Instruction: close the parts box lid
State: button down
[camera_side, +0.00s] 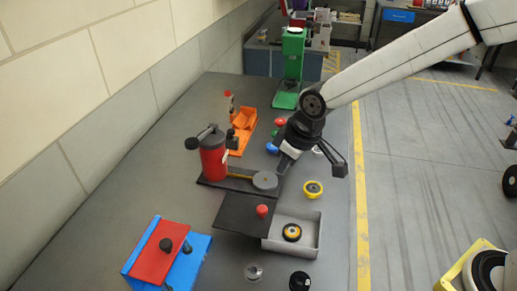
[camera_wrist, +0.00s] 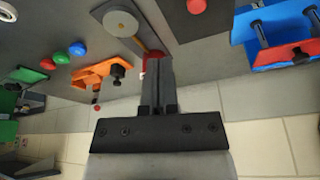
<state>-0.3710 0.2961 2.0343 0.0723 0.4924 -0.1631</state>
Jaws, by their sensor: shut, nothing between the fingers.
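A red cylinder (camera_side: 213,158) with a black handle stands left of my gripper. A blue box (camera_side: 200,249) with a red top (camera_side: 157,252) is at front left. An orange fixture (camera_side: 243,125) and green stand (camera_side: 292,65) are farther back.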

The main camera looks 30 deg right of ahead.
jog(key=r+n, duration=0.1)
jog(key=n, duration=0.1)
send_over(248, 211)
jog(key=s, duration=0.1)
jog(key=shift+d+y, duration=0.25)
jog(key=shift+y, duration=0.15)
jog(key=shift+f, duration=0.2)
jog(key=x, duration=1)
jog(key=shift+s+d+r, duration=0.1)
jog(key=shift+s+d, duration=0.2)
jog(key=shift+s, duration=0.05)
jog(key=shift+s+d+f, duration=0.25)
jog(key=shift+s+d, duration=0.7)
jog(key=shift+s, duration=0.25)
